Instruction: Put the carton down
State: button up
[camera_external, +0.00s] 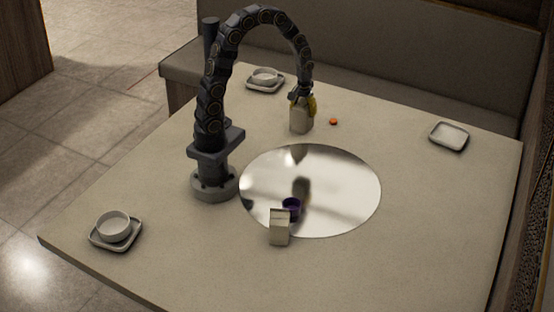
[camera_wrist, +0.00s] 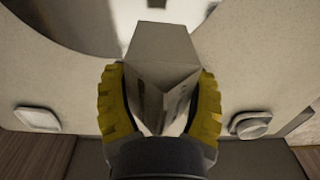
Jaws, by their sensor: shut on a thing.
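A pale carton (camera_external: 301,118) is at the far side of the table, past the mirror disc. My gripper (camera_external: 303,101) with yellow fingers is shut on the upper part of this carton. In the wrist view the carton (camera_wrist: 162,75) is between the two yellow fingers of my gripper (camera_wrist: 160,110), with its gabled top toward the camera. The carton looks upright. I cannot tell whether its base touches the table. A second small carton (camera_external: 280,228) stands at the front edge of the mirror disc.
A small orange thing (camera_external: 333,121) lies right of the held carton. Square dishes stand at back left (camera_external: 279,86), right (camera_external: 463,136) and front left (camera_external: 98,240), two with bowls.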

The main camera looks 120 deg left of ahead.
jog(key=shift+s+d+r, duration=0.3)
jog(key=shift+d, duration=0.2)
jog(key=shift+s+d+r, duration=0.25)
jog(key=shift+s+d, duration=0.05)
jog(key=shift+d, duration=0.15)
